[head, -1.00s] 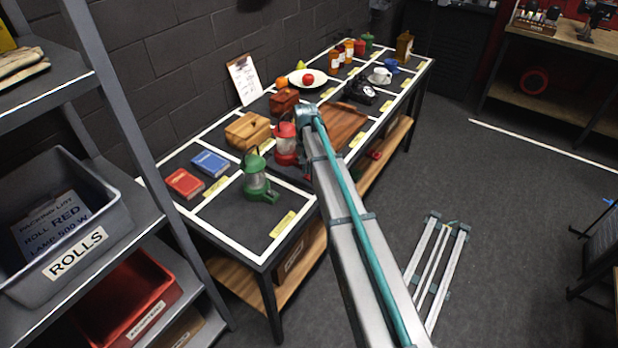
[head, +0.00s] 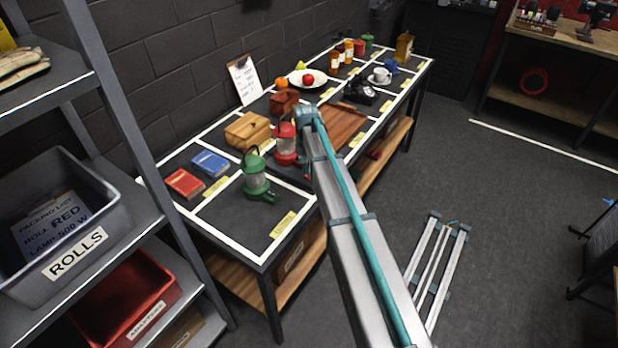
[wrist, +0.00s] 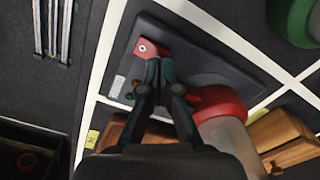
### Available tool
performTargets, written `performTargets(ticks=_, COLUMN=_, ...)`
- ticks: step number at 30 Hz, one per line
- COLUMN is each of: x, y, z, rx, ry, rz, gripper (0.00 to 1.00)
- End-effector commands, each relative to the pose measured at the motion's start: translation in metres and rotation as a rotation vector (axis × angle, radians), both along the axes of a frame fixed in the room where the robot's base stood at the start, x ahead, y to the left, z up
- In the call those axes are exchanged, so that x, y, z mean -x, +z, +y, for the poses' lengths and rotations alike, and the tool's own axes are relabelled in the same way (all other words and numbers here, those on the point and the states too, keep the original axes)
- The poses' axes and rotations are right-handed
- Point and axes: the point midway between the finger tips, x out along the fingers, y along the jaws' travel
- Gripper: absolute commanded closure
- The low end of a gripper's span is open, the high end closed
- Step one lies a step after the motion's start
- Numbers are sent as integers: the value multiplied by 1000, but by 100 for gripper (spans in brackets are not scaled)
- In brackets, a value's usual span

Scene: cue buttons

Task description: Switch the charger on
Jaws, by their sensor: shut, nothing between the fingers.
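The charger is a dark slab (wrist: 205,62) with a white label and small round marks near one edge, seen in the wrist view. A red block with a pale round spot (wrist: 146,48) sits at its edge. My gripper (wrist: 157,64) is shut and empty over that edge, its tips right beside the red block; I cannot tell if they touch it. A red lantern (wrist: 218,104) stands at the charger's other side, and it also shows in the head view (head: 286,145). In the head view my arm hides my gripper and most of the charger.
A green lantern (head: 256,178) stands nearer on the table, with a wooden box (head: 248,130), books and a wooden tray (head: 340,125) around. A shelf with bins (head: 70,215) is at the left. Trestle-like metal legs (head: 437,268) lie on the floor at right.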

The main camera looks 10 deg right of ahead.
Motion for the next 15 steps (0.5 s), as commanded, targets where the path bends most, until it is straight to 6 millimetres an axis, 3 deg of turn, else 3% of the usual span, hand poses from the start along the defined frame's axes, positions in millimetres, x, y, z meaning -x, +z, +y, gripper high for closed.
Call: performTargets(ticks=15, x=0, y=-7, z=0, rx=0, ry=0, rz=0, gripper=100)
